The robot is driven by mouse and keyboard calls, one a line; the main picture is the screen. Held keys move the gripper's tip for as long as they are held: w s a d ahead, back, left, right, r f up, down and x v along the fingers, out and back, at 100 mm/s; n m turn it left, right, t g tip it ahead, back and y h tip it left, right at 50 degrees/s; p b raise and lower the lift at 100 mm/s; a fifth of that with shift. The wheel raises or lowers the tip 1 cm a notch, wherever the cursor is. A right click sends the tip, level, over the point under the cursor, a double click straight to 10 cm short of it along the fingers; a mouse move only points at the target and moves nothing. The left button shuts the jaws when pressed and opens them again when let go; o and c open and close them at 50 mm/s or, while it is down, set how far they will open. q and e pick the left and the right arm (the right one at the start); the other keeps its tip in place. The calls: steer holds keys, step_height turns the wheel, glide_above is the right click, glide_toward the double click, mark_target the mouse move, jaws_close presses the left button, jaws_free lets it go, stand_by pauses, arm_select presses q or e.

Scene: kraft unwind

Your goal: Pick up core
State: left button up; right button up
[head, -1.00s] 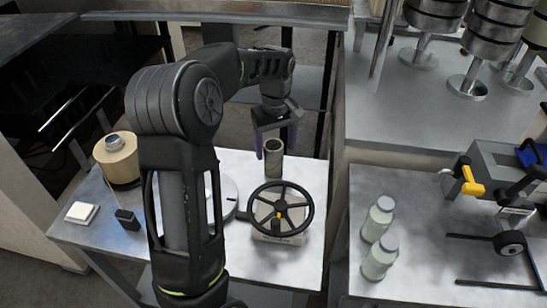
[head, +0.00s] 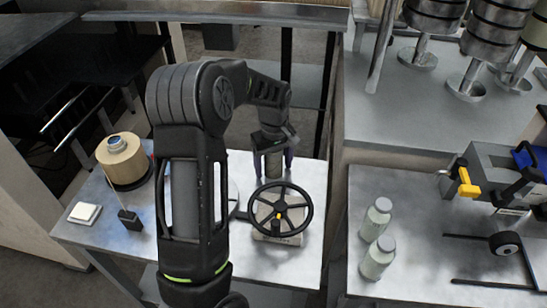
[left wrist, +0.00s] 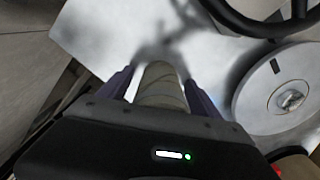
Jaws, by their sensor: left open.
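The core (head: 273,165) is a grey-green upright tube on the metal table, behind the black handwheel. My left gripper (head: 272,168) has come down over it from above, with one finger on each side and the core's top hidden under the gripper body. In the left wrist view the core (left wrist: 160,84) stands between the two purple fingers (left wrist: 158,86), with a small gap visible on each side. The left gripper is open. My right gripper does not show in these views.
The handwheel (head: 280,209) stands close in front of the core. A brown roll (head: 119,160), a white block (head: 85,213) and a black block (head: 129,219) are on the left. Two pale bottles (head: 377,219) stand on the right table. A round grey plate (left wrist: 284,90) lies beside the core.

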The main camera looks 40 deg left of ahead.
arm_select(q)
steer(key=shift+c, duration=0.4)
steer(key=c, duration=1.4)
